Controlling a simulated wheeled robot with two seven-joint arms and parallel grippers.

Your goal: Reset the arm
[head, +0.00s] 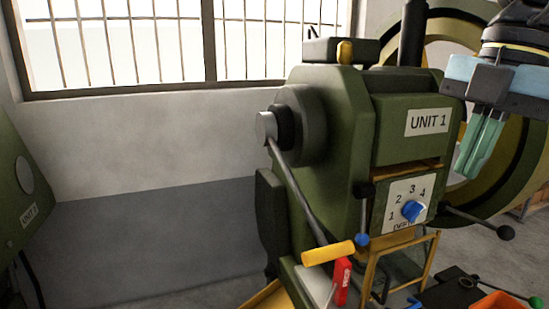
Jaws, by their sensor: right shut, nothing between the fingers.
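My right gripper (480,150) hangs at the upper right of the head view, in front of the large wheel beside the machine. Its teal fingers point down and are together, with nothing held between them. It is apart from the green machine (335,130) labelled UNIT 1. The machine has a blue knob (412,211) on a plate numbered 1 to 4, and a long lever with a yellow handle (328,253) that slants down to the right. My left gripper does not show.
A large yellow and black wheel (516,165) stands behind the machine at the right. A black-knobbed rod (505,232) sticks out below my right gripper. An orange bin (494,301) is at the lower right. Another green machine (18,190) stands at the left edge, with open floor between.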

